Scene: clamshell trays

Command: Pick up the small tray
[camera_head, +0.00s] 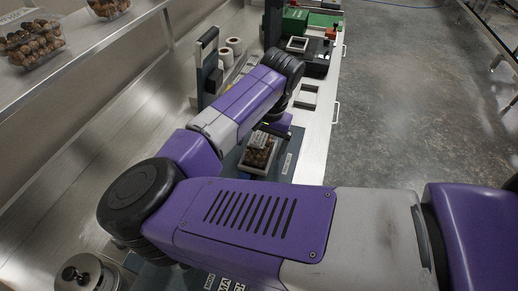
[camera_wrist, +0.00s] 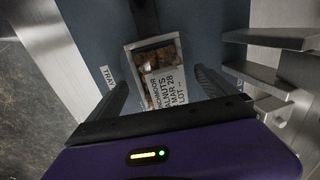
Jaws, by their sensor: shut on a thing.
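The small tray (camera_head: 258,160) is a clear clamshell of brown nuts with a white printed label. In the wrist view the small tray (camera_wrist: 153,70) lies between the two dark fingers of my gripper (camera_wrist: 161,86), one finger at each side. My gripper is shut on it. The near end of the tray is hidden behind my gripper's body. In the head view my arm hides most of my gripper. I cannot tell whether the tray touches the blue-grey mat (camera_wrist: 205,35) below it.
A grey stand (camera_wrist: 265,75) with arms is close at the right in the wrist view. Label rolls (camera_head: 232,46), a black device (camera_head: 316,60) and a green box (camera_head: 294,22) stand farther along the bench. Nut containers (camera_head: 32,42) sit on the upper left shelf. A metal pot (camera_head: 85,275) is at bottom left.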

